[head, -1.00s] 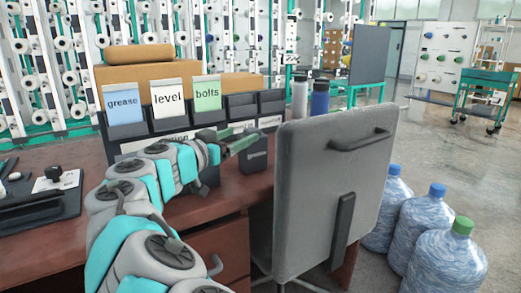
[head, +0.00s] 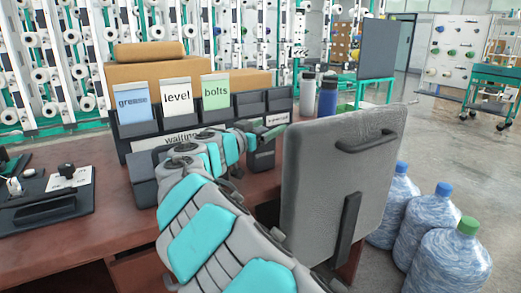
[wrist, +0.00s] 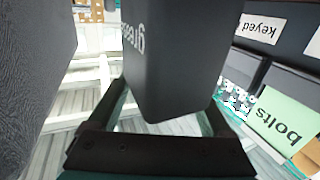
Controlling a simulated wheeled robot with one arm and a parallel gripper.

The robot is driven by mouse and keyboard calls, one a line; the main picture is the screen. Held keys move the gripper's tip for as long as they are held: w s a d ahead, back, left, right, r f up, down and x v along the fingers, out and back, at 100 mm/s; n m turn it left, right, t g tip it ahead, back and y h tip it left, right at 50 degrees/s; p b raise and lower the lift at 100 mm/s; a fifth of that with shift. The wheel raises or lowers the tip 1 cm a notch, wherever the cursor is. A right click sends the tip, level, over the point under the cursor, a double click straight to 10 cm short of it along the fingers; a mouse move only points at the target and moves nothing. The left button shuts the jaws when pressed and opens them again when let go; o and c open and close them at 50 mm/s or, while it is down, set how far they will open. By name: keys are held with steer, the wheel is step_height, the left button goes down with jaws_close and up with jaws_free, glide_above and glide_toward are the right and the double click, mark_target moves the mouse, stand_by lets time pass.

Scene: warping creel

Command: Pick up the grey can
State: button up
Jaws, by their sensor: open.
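The grey can is dark grey and box-shaped, with white letters that seem to read "grease" in the wrist view (wrist: 175,60). In the head view the can (head: 262,158) stands on the brown desk, left of the chair back, its top partly covered by my gripper (head: 268,132). In the wrist view my gripper (wrist: 166,98) is open, with one finger on each side of the can. I cannot tell whether either finger touches it.
The grey chair back (head: 335,175) stands close to the right of the can. A dark bin organiser (head: 150,130) with labelled cards is behind. Two bottles (head: 327,98) stand at the desk's back right. Water jugs (head: 445,255) are on the floor.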

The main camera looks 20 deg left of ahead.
jaws_close()
stand_by(0.6)
